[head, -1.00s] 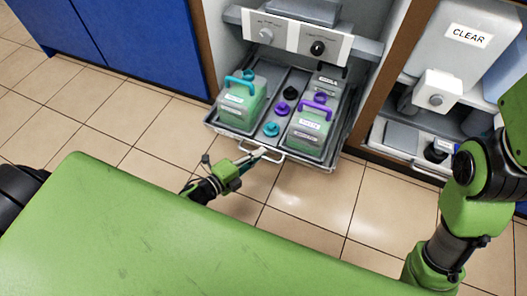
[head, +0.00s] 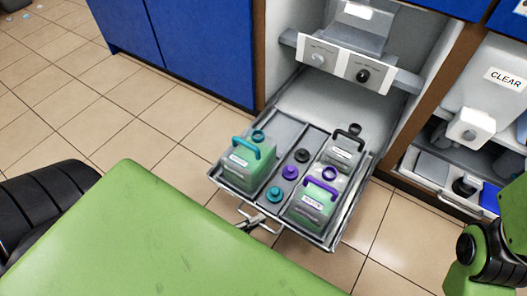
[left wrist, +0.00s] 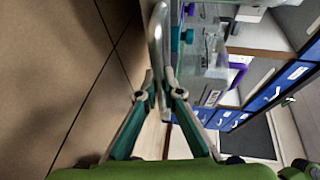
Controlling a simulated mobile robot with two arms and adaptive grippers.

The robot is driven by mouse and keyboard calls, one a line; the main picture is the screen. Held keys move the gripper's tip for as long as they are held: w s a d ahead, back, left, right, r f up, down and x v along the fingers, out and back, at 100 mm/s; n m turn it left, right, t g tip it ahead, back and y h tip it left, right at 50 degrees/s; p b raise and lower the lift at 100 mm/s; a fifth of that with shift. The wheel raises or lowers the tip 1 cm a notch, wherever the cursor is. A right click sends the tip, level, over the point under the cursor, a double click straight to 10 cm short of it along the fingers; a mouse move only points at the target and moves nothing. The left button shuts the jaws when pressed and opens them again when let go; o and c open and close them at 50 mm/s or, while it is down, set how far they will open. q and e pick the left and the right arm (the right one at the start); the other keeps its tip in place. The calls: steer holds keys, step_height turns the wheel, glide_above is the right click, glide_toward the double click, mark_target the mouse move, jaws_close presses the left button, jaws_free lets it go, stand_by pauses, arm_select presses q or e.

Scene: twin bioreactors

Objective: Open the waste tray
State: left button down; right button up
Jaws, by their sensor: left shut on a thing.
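The waste tray (head: 330,240) is a grey drawer pulled well out of its bay. It holds green-tinted jugs, one with a teal handle (head: 241,162) and one with a purple handle (head: 312,204), a grey jug with a black handle (head: 343,150), and several loose caps. My left gripper (head: 252,222) is shut on the tray's front handle (head: 274,230), mostly hidden behind my green body in the head view. In the left wrist view the fingers (left wrist: 161,98) close on the metal handle bar (left wrist: 158,45). My right gripper is out of view.
Above the bay is a panel with two knobs (head: 338,62). Blue cabinets (head: 185,40) stand to the left. A neighbouring bay with a container marked CLEAR (head: 500,85) is at the right. Tiled floor (head: 110,120) is free at the left.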

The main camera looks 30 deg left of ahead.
arm_select(q)
steer(key=shift+s, duration=0.95)
steer(key=c, duration=2.2)
jaws_free()
steer(key=shift+o, duration=0.2)
steer(key=shift+s, duration=0.1)
steer(key=v, duration=1.1)
steer(key=shift+s+a, duration=0.25)
steer(key=shift+s, duration=0.1)
steer(key=shift+r, duration=0.1)
